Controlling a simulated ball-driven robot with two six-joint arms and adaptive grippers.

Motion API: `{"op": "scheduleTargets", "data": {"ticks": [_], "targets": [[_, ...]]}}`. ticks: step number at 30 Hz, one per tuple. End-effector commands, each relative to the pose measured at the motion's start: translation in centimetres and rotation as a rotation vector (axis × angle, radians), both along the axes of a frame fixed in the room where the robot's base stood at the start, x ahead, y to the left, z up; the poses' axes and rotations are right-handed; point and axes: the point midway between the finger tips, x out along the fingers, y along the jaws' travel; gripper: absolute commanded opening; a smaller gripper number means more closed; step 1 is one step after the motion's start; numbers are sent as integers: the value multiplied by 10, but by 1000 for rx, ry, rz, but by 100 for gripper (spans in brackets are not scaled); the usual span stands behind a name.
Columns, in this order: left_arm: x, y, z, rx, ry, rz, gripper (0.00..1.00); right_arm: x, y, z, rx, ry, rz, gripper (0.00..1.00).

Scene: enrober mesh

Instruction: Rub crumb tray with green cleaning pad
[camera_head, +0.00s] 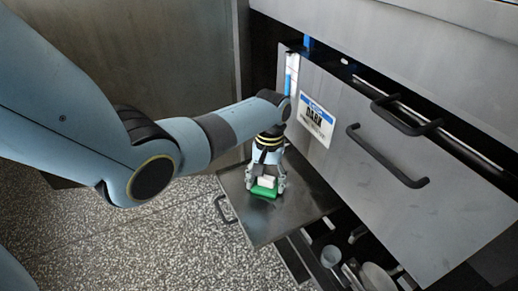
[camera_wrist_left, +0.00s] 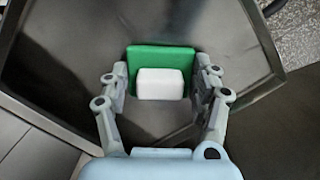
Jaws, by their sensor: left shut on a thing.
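The green cleaning pad (camera_head: 263,190) has a white block-like grip (camera_head: 266,181) on its top. My left gripper (camera_head: 266,184) is shut on the pad, with a finger on each side of it. In the left wrist view the green pad (camera_wrist_left: 162,58) and its white grip (camera_wrist_left: 160,84) sit between the two fingers (camera_wrist_left: 162,92). The crumb tray (camera_head: 278,222) is a dark metal pan pulled out below the machine front. The pad is over the tray's left part; whether it touches the surface I cannot tell. My right gripper is not in view.
A grey machine panel with black handles (camera_head: 388,155) and a "DARK" label (camera_head: 317,118) stands just right of my left arm. A small handle (camera_head: 225,209) is on the tray's left edge. An open space below holds a cup (camera_head: 331,256) and other items. Speckled floor (camera_head: 150,240) lies left.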

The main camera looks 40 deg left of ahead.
Motion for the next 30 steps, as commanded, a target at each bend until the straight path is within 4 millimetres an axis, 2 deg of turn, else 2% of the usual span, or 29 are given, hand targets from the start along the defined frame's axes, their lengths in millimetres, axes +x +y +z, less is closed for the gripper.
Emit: {"op": "scheduleTargets", "data": {"ticks": [5, 7, 9, 22, 30], "targets": [[-9, 2, 3, 1, 0, -2, 34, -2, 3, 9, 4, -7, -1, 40], [-8, 3, 9, -1, -1, -1, 34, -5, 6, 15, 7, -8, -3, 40], [-9, 4, 29, 1, -5, -4, 34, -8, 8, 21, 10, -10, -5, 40], [-14, 7, 65, 1, -2, -2, 34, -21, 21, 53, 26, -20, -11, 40], [-16, 8, 82, 0, -1, -3, 34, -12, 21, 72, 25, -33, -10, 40]]}}
